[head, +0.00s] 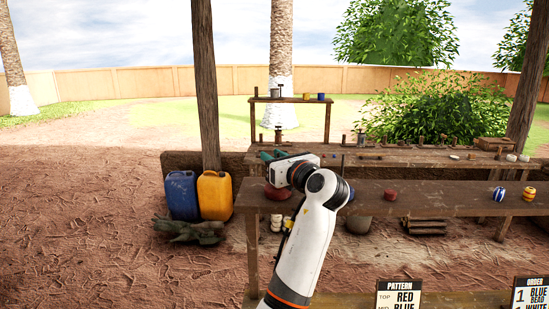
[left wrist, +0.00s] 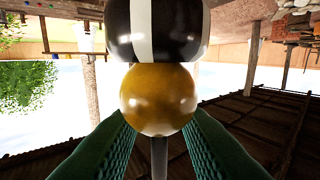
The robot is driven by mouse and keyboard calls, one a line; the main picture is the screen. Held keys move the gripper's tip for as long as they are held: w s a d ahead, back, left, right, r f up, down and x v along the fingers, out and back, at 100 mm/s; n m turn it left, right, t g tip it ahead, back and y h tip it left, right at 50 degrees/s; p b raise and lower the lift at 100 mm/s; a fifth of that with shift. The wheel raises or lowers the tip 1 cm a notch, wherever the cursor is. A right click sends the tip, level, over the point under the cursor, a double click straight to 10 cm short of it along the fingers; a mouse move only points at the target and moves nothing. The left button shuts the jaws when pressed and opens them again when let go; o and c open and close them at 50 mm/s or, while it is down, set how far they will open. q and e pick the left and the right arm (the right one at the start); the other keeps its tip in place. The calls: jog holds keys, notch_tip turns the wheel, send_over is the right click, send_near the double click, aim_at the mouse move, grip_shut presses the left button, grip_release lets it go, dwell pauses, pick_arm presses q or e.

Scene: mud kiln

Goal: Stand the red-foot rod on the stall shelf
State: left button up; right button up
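My left gripper (head: 268,155) shows its green fingers in front of the back bench in the head view. In the left wrist view, which looks upside down, the fingers flank a thin grey rod (left wrist: 160,158). A glossy yellow bead (left wrist: 158,98) and a black bead with a white stripe (left wrist: 180,28) are on it. The fingers appear shut on the rod beside the yellow bead, which hides the tips. My right gripper is out of view.
A back bench (head: 390,158) holds several small items. Blue (head: 182,195) and yellow (head: 215,195) cans stand left beside a wooden post (head: 205,85). Pattern (head: 398,297) and order signs (head: 531,293) are in front.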

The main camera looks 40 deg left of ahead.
pick_arm(q)
jog(key=shift+s+d, duration=0.1)
jog(key=shift+d, duration=0.2)
jog(key=b+v, duration=0.3)
jog(key=v, duration=0.8)
jog(key=shift+d, duration=0.2)
jog(key=shift+s+r, duration=0.1)
jog(key=shift+r, duration=0.05)
